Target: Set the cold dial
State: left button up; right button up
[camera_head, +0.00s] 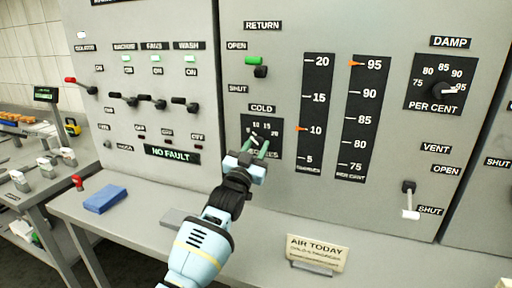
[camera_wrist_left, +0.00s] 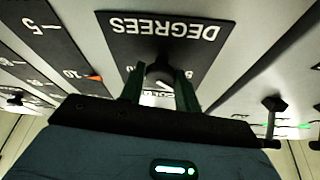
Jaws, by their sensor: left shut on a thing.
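The cold dial (camera_head: 255,136) is a dark knob on a black plate marked 10, 15 and 20, under a COLD label (camera_head: 263,108). My left gripper (camera_head: 257,146) reaches up to it from below, fingers against the panel. In the left wrist view the gripper (camera_wrist_left: 161,90) has one finger on each side of the knob (camera_wrist_left: 160,73) and is shut on it. A white mark shows on the knob; the number it points at is unclear. The DEGREES plate (camera_wrist_left: 165,27) appears upside down there. My right gripper is not in view.
Right of the dial are two scales with orange pointers, the degrees scale (camera_head: 315,115) and the per cent scale (camera_head: 361,118). The damp dial (camera_head: 439,88) and vent lever (camera_head: 409,200) are further right.

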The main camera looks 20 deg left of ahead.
pick_arm(q)
jog(key=shift+n+y, duration=0.8)
jog(key=shift+n, duration=0.9)
jog(key=o, duration=1)
jog(key=shift+c, duration=0.2)
jog(key=shift+s, duration=0.1)
jog(key=shift+s+f, duration=0.25)
jog(key=v, duration=0.7)
